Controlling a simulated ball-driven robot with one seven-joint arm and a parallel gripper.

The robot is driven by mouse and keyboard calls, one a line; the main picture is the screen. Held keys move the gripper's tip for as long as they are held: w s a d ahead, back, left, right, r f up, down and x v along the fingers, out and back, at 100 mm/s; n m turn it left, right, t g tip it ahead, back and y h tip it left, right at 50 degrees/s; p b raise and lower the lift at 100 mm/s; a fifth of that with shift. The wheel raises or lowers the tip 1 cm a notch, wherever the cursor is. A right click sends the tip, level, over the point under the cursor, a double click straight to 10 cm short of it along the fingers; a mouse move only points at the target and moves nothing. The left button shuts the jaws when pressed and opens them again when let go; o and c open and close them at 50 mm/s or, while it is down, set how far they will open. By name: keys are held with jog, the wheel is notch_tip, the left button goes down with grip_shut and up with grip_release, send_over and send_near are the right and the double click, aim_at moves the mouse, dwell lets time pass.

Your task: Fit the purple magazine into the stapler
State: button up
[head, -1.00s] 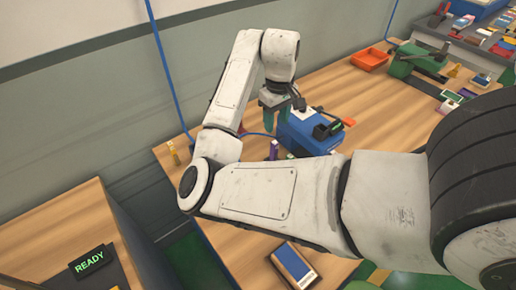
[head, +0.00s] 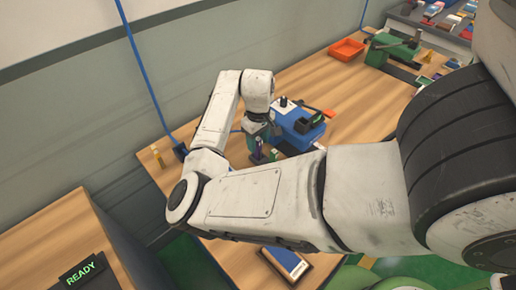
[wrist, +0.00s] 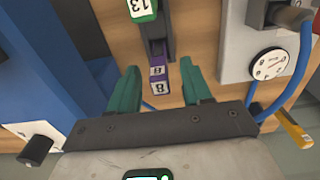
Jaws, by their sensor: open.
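The purple magazine (wrist: 158,75), marked 8, stands between the two green fingers of my gripper (wrist: 163,82) in the wrist view, with a gap on either side. My gripper is open and is not clamped on it. A large blue surface at the left of the wrist view seems to be the stapler's body (wrist: 35,75).
A green magazine (wrist: 142,9) marked 13 stands beyond the purple one. A grey box with a dial (wrist: 268,64) and blue cable is at the right in the wrist view. An orange tray (head: 346,49) and a green machine (head: 392,48) stand farther back. The table's back middle is clear.

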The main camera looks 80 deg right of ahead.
grip_shut()
dwell(0.4)
jog(key=shift+r, duration=0.1)
